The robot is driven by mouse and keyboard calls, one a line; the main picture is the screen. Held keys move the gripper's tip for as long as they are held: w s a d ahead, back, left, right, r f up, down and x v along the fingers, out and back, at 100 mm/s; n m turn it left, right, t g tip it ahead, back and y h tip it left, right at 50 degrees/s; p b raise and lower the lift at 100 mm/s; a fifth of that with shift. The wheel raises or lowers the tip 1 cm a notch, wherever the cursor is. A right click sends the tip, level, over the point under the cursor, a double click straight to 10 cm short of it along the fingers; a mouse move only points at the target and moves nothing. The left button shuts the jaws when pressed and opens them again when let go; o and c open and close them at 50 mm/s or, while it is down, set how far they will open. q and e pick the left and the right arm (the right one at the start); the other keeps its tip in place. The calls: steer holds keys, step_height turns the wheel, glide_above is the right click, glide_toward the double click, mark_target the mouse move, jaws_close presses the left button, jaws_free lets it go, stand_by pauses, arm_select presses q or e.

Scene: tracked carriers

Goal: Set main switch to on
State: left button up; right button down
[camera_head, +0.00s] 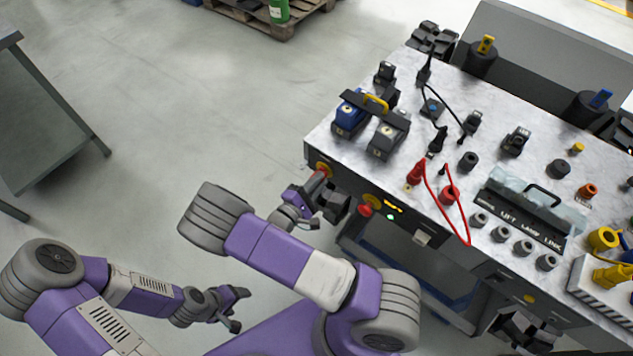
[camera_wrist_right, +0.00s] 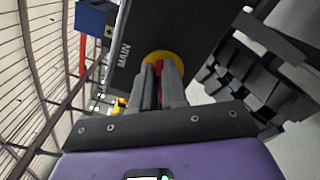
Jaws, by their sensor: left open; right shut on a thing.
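The main switch is a red handle on a yellow disc (camera_head: 322,168) on the carrier's side face, near its left corner. In the right wrist view the yellow disc (camera_wrist_right: 177,58) shows beside the word MAIN, with the red handle (camera_wrist_right: 159,70) between the fingers. My right gripper (camera_head: 318,178) is shut on the red handle; it also shows in the right wrist view (camera_wrist_right: 161,82). The handle's exact angle is partly hidden by the fingers. My left gripper (camera_head: 240,310) is open and empty, low and well away from the carrier.
A second yellow disc (camera_head: 373,201) with a red knob (camera_head: 365,210) sits right of the switch, near small lit indicators (camera_head: 391,216). The carrier's top (camera_head: 335,150) holds plugs, a red cable (camera_head: 457,222) and blue and grey connectors. A grey table (camera_head: 50,130) stands left; floor between is clear.

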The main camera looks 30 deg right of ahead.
steer(key=m+b, duration=0.1)
steer(key=m, duration=0.2)
steer(key=f+m+b, duration=0.1)
steer(key=m, duration=0.2)
steer(key=shift+s+m, duration=0.15)
steer(key=shift+m, duration=0.15)
steer(key=shift+b, duration=0.3)
steer(key=c, duration=1.2)
jaws_free()
steer(key=shift+o, duration=0.2)
steer(key=p+v, duration=0.1)
steer(key=v, duration=0.6)
steer(key=shift+a+p, duration=0.2)
steer(key=shift+p, duration=0.2)
steer(key=shift+s, duration=0.1)
